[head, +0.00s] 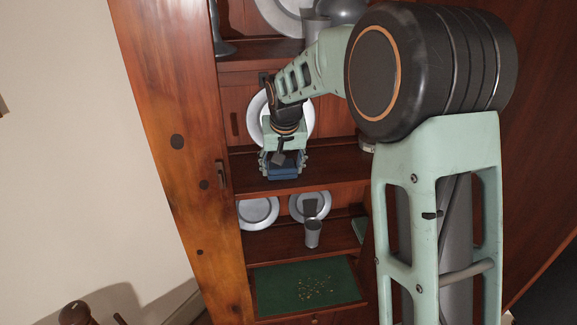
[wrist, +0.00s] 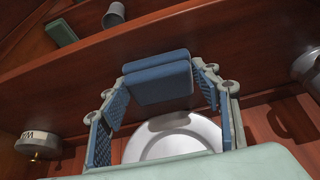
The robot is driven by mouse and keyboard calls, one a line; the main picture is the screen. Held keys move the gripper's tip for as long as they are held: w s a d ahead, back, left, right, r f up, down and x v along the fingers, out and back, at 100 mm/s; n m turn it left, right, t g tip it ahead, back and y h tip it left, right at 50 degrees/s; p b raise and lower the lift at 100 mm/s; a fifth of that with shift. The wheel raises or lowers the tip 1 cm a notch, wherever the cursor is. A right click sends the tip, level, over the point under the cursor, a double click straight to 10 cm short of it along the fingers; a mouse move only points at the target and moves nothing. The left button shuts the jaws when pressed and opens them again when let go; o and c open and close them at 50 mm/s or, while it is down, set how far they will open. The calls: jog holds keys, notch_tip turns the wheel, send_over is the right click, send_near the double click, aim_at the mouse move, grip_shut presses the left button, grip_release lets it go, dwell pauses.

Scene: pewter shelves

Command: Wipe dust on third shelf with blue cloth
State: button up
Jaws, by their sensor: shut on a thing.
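My gripper (head: 284,165) is shut on a folded blue cloth (head: 284,174), just above or on the reddish wooden shelf (head: 330,165) in the head view. In the wrist view the cloth (wrist: 157,82) sits as a thick pad between the fingertips of my gripper (wrist: 160,90), whose fingers carry blue pads. The same shelf board (wrist: 240,50) runs across that view. I cannot tell whether the cloth touches the board. I see no clear dust on this board. Pale specks (head: 315,288) lie on the green surface at the bottom of the cabinet.
A pewter plate (head: 308,120) stands behind my gripper. A labelled round tin (wrist: 38,145) is on this shelf, partly hidden by my arm in the head view. Below are two plates (head: 258,212), a cup (head: 313,232) and a green object (head: 359,228). The cabinet's left post (head: 185,150) is close.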

aim_at(309, 170)
jog(key=shift+s+a, duration=0.15)
jog(key=shift+a, duration=1.05)
jog(key=shift+f, duration=0.1)
jog(key=shift+d, duration=0.15)
jog(key=shift+w+d, duration=0.2)
jog(key=shift+d, duration=0.75)
jog(key=shift+w+d, duration=0.15)
jog(key=shift+d, duration=0.75)
jog(key=shift+w+d, duration=0.3)
jog(key=shift+d, duration=1.4)
jog(key=shift+w+d, duration=0.3)
jog(key=shift+d, duration=1.4)
jog(key=shift+w+d, duration=0.3)
jog(key=shift+d, duration=1.4)
jog(key=shift+s+a, duration=0.2)
jog(key=shift+a, duration=0.85)
jog(key=shift+s+a, duration=0.2)
jog(key=shift+a, duration=0.85)
jog(key=shift+s+a+b, duration=0.25)
jog(key=shift+a, duration=1.4)
jog(key=shift+s+a+b, duration=0.2)
jog(key=shift+a+b, duration=0.05)
jog(key=shift+a, duration=1.4)
jog(key=shift+s+a, duration=0.15)
jog(key=shift+a, duration=0.7)
jog(key=shift+s+a, duration=0.15)
jog(key=shift+a, duration=0.65)
